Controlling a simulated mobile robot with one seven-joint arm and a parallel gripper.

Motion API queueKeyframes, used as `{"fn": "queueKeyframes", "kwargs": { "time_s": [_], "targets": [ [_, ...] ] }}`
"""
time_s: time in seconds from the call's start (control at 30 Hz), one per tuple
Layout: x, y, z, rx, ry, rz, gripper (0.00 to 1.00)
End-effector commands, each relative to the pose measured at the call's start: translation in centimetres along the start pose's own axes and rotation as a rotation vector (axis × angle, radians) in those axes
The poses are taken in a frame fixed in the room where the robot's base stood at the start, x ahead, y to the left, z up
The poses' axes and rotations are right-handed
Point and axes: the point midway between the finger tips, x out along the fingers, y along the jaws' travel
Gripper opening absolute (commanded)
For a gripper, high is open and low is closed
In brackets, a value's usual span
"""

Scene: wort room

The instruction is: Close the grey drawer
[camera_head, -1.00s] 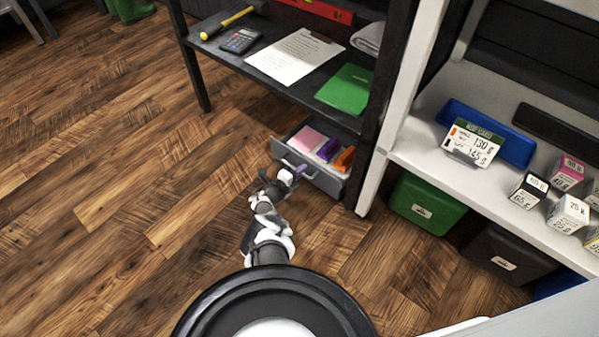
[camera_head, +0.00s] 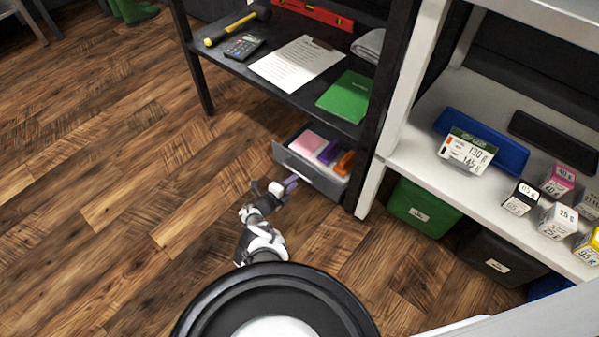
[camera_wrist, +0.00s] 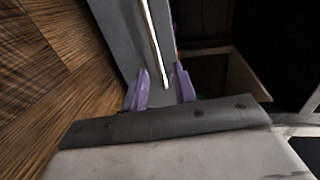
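The grey drawer (camera_head: 316,177) stands pulled open under the dark table. Its front faces me at the lower left, and pink, purple and orange items lie inside. My gripper (camera_head: 291,183) is just in front of the drawer front, low near the floor. In the wrist view, the purple fingertips of my gripper (camera_wrist: 162,86) are spread apart. The grey drawer front (camera_wrist: 121,35) appears ahead of them, with a bright edge running down between the fingers. They do not appear closed on it. Whether a finger touches the drawer cannot be told.
The dark table (camera_head: 232,68) above holds a hammer, a calculator, a paper sheet and a green book (camera_head: 345,96). A white shelf (camera_head: 440,165) stands to the right, with a green bin (camera_head: 423,208) and a black bin (camera_head: 503,255) beneath.

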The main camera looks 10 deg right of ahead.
Motion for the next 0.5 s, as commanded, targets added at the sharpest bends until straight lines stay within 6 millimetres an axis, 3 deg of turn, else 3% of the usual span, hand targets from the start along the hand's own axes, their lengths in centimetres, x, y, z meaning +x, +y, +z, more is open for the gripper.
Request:
{"fn": "queueKeyframes", "kwargs": {
  "time_s": [0.03, 0.2, 0.5],
  "targets": [
    [-1.6, -0.7, 0.1, -0.003, -0.003, 0.001, 0.28],
    [-5.0, -0.5, 0.0, -0.001, -0.002, 0.0, 0.28],
    [-7.6, -0.1, 0.0, 0.001, 0.0, 0.0, 0.28]
  ]
}}
